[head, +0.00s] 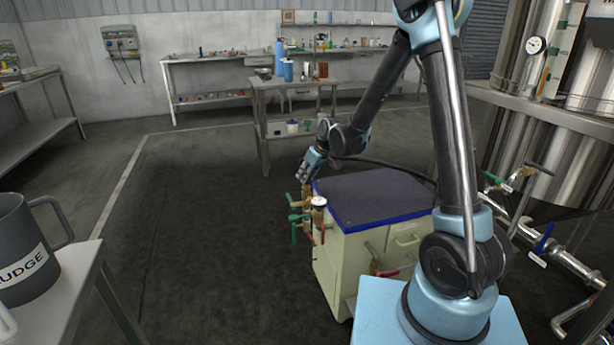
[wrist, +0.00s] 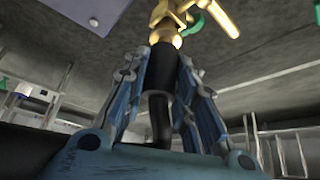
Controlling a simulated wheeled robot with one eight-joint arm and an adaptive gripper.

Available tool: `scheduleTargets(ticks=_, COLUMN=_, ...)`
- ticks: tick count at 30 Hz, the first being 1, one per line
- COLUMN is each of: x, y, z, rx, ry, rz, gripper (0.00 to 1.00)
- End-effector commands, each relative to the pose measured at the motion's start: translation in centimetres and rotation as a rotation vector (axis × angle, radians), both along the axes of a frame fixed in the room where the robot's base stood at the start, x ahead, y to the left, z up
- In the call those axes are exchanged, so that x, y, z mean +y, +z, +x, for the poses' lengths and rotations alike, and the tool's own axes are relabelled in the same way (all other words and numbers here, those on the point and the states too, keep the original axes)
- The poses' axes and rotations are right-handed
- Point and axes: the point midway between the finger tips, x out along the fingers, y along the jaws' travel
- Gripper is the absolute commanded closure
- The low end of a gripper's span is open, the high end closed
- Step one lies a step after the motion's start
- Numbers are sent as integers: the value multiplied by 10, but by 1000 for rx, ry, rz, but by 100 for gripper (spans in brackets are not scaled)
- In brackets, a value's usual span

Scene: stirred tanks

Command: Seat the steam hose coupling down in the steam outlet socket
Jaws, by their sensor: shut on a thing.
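My gripper (head: 308,170) is at the left side of the cream cabinet, just above its brass pipework. In the wrist view my gripper (wrist: 159,80) is shut on the black steam hose coupling (wrist: 160,66), with the black hose (wrist: 160,120) running back between the fingers. Beyond the coupling is a brass fitting (wrist: 165,30) with a brass lever and a green handle. The coupling's far end lines up with the brass and looks close to or touching it; I cannot tell whether it is seated. In the head view the coupling is hidden by the gripper.
The cabinet (head: 330,262) has a dark top with a blue edge (head: 385,219). A gauge (head: 319,202) and green-handled valves (head: 297,217) stick out at its left. A steel tank (head: 567,150) with piping stands right. A bench with a grey jug (head: 25,250) is at left. The floor between is clear.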

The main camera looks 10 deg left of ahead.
Motion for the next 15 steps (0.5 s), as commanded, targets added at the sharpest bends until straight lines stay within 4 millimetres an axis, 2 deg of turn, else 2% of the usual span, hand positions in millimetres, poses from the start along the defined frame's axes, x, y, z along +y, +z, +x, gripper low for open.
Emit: scheduleTargets(ticks=15, x=0, y=-9, z=0, rx=0, ry=0, rz=0, gripper=100)
